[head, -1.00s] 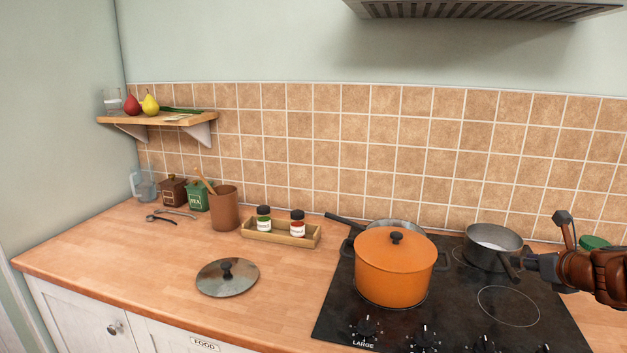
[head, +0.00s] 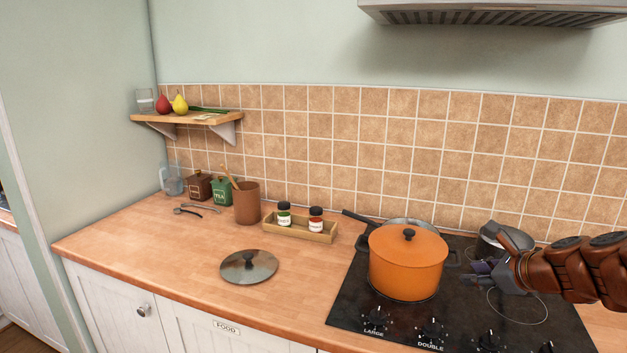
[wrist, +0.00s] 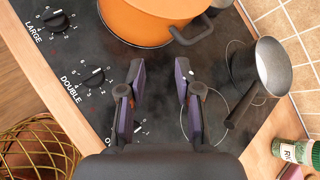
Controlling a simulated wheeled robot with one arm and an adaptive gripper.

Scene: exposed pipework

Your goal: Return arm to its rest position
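My gripper (head: 486,272) is at the right of the head view, above the hob and partly in front of the grey saucepan. In the wrist view my gripper (wrist: 160,70) has its two purple-sided fingers spread apart with nothing between them. The black hob (wrist: 150,95) lies below it. My brown arm comes in from the right edge of the head view. An orange lidded pot (head: 405,268) stands on the hob to the left of my gripper. The grey saucepan (wrist: 268,65) is right of the fingers in the wrist view, its handle pointing towards them.
A loose lid (head: 248,267) lies on the wooden counter (head: 160,245). A tray (head: 300,232) with two spice jars stands behind it. A jar (wrist: 290,152) and a wicker basket (wrist: 35,145) show in the wrist view. The range hood (head: 490,14) is overhead. The counter's left front is clear.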

